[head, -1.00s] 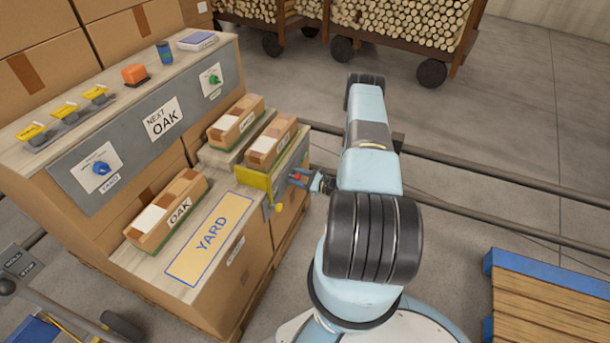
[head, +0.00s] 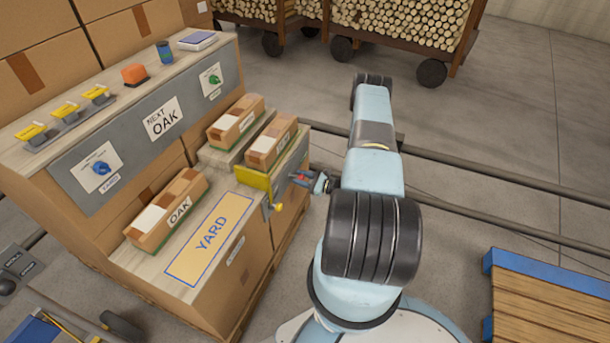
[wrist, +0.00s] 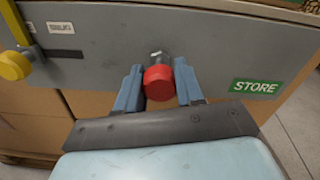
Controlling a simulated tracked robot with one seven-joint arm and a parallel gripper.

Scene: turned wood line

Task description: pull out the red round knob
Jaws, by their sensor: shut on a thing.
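The red round knob (wrist: 159,84) sticks out from a grey panel (wrist: 215,50) on a short metal stem, seen in the middle of the wrist view. My gripper (wrist: 159,90) has its two blue-grey fingers on either side of the knob and is shut on it. In the head view my gripper (head: 303,178) is at the right end face of the bench, and the knob is mostly hidden by the fingers there. A short length of stem shows between knob and panel.
A yellow knob (wrist: 14,66) on a yellow bar is left of the red knob. A green STORE label (wrist: 257,86) is to its right. Boxes (head: 270,142) stand on the bench above. Rails (head: 480,175) cross the floor; a blue-edged pallet (head: 545,300) lies at right.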

